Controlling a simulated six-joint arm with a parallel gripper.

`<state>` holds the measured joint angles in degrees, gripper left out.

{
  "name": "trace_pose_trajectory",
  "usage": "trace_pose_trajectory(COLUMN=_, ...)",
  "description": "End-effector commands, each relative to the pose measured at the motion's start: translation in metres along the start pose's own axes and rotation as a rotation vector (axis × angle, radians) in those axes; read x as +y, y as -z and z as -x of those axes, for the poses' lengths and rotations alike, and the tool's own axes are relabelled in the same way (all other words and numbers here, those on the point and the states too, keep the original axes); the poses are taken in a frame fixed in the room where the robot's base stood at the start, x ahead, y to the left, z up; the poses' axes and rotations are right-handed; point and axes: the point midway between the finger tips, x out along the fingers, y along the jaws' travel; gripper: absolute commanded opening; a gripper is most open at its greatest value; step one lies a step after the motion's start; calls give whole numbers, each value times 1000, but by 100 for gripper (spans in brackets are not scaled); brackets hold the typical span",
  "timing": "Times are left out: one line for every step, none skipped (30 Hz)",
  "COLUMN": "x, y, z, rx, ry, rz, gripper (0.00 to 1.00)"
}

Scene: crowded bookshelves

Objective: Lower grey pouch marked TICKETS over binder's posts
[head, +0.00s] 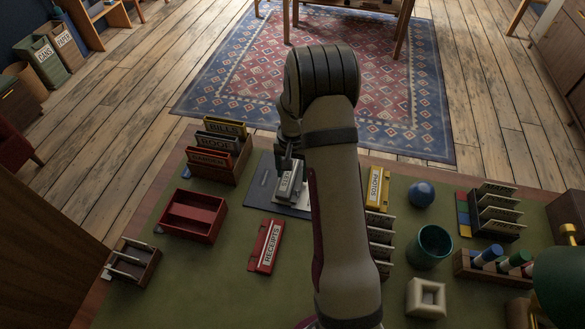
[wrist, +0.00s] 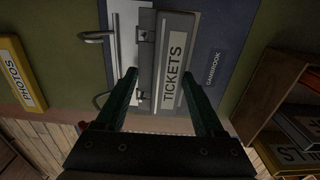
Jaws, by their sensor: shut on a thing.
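The grey pouch marked TICKETS (wrist: 175,62) is between the fingers of my gripper (wrist: 161,78), which is shut on it. In the head view the pouch (head: 289,187) is below my gripper (head: 287,162), over the binder (head: 264,185), partly hidden by my arm. In the wrist view the binder's dark blue cover (wrist: 213,40) shows right of the pouch and a white page (wrist: 128,25) left of it. Two curved metal posts (wrist: 94,38) show at the pouch's left. I cannot tell whether the pouch touches them.
Left of the binder stands a rack of labelled pouches (head: 207,172), with a red tray (head: 183,232) in front. A red RECEIPTS pouch (head: 266,246) lies on the green mat. A yellow PHOTOS pouch (head: 377,187), a blue ball (head: 421,194) and a green cup (head: 430,247) are to the right.

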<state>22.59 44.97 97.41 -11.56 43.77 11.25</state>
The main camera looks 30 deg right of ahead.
Motion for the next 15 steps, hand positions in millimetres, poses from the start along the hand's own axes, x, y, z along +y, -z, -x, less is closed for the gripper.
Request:
trace_pose_trajectory(x=0, y=0, z=-2, rx=0, ry=0, rz=0, gripper=12)
trace_pose_trajectory(x=0, y=0, z=-2, rx=0, ry=0, rz=0, gripper=12)
trace_pose_trajectory(x=0, y=0, z=-3, rx=1, ry=0, rz=1, gripper=12)
trace_pose_trajectory(x=0, y=0, z=-4, rx=1, ry=0, rz=1, gripper=12)
trace_pose_trajectory(x=0, y=0, z=-5, rx=1, ry=0, rz=1, gripper=12)
trace_pose_trajectory(x=0, y=0, z=-6, rx=1, ry=0, rz=1, gripper=12)
trace_pose_trajectory(x=0, y=0, z=-7, rx=1, ry=0, rz=1, gripper=12)
trace_pose_trajectory(x=0, y=0, z=-8, rx=1, ry=0, rz=1, gripper=12)
trace_pose_trajectory(x=0, y=0, z=-9, rx=1, ry=0, rz=1, gripper=12)
trace_pose_trajectory(x=0, y=0, z=-9, rx=1, ry=0, rz=1, gripper=12)
trace_pose_trajectory(x=0, y=0, z=-9, rx=1, ry=0, rz=1, gripper=12)
trace_pose_trajectory(x=0, y=0, z=-10, rx=1, ry=0, rz=1, gripper=12)
trace_pose_trajectory(x=0, y=0, z=-10, rx=1, ry=0, rz=1, gripper=12)
trace_pose_trajectory(x=0, y=0, z=-10, rx=1, ry=0, rz=1, gripper=12)
trace_pose_trajectory(x=0, y=0, z=-10, rx=1, ry=0, rz=1, gripper=12)
